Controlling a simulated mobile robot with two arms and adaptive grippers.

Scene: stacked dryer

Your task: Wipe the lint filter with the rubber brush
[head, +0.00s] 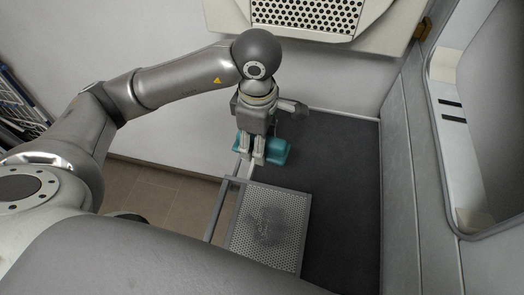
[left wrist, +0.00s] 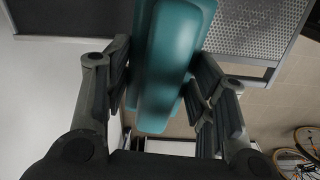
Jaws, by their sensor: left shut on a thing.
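My left gripper (head: 251,160) reaches down from above and is shut on the teal rubber brush (head: 276,150). In the left wrist view the brush (left wrist: 168,60) sits between the two fingers. The lint filter (head: 290,205) is a grey perforated panel in a frame, lying on the dark surface just below the brush in the head view. A dark grey lint patch (head: 266,228) covers its middle. The filter also shows at the upper right of the left wrist view (left wrist: 265,25). The brush appears apart from the lint patch; contact with the filter's edge cannot be told. My right gripper is out of view.
A dark flat surface (head: 345,165) extends right of the filter, bounded by a grey wall (head: 405,190). A perforated machine panel (head: 305,14) stands at the back. Tiled floor (head: 165,195) drops away to the left. A bicycle wheel (left wrist: 306,138) shows in the left wrist view.

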